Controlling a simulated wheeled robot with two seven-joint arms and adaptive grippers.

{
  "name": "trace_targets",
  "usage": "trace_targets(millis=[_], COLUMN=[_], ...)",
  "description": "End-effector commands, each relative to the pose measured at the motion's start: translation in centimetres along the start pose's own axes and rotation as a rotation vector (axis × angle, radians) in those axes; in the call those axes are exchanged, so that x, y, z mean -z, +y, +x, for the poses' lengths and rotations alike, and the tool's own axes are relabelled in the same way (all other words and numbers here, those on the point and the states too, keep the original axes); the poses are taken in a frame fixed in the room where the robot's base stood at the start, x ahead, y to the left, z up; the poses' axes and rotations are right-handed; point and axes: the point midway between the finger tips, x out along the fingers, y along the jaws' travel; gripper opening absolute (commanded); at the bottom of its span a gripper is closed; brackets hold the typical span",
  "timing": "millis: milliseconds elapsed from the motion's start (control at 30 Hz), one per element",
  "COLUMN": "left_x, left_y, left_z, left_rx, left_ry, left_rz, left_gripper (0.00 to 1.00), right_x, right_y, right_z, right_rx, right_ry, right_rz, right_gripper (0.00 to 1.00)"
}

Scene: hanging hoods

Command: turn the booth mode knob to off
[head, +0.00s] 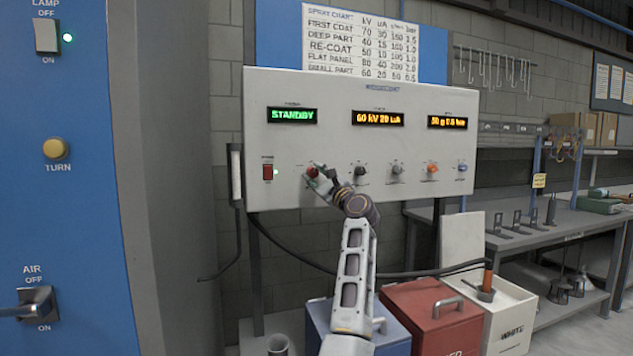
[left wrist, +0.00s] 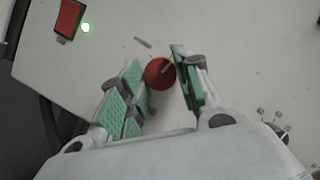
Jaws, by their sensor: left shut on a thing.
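The white control panel (head: 300,100) hangs ahead, with a row of knobs along its lower part. The red knob (head: 312,171) is at the left of that row, below the green STANDBY display (head: 292,115); its labels are too small to read. My left gripper (head: 318,176) is at the red knob. In the left wrist view the round red knob (left wrist: 159,74) sits between the green-padded fingers of the left gripper (left wrist: 158,62), which is shut on it. A pale mark on the knob points to the upper right. My right gripper is not in view.
Dark (head: 360,172), grey, orange and blue knobs continue to the right. Blue, red (head: 432,318) and white bins stand below. A workbench (head: 520,230) is at right.

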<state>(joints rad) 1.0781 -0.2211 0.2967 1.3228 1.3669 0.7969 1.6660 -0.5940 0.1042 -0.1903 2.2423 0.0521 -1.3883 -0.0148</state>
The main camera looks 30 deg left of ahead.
Motion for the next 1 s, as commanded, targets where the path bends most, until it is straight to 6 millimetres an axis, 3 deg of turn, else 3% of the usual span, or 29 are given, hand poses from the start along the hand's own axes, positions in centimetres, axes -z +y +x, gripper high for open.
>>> trace_targets(millis=[633, 1000], left_x=[0.0, 0.0], left_y=[-0.1, -0.1], left_z=[0.0, 0.0], left_rx=[-0.079, -0.081], left_ry=[-0.012, -0.013], left_rz=[-0.187, -0.190], left_gripper=[0.09, 0.09], right_x=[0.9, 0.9], right_y=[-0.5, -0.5], right_z=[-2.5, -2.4], right_rx=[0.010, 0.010], right_ry=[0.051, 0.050], right_rz=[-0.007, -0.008], right_gripper=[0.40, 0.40])
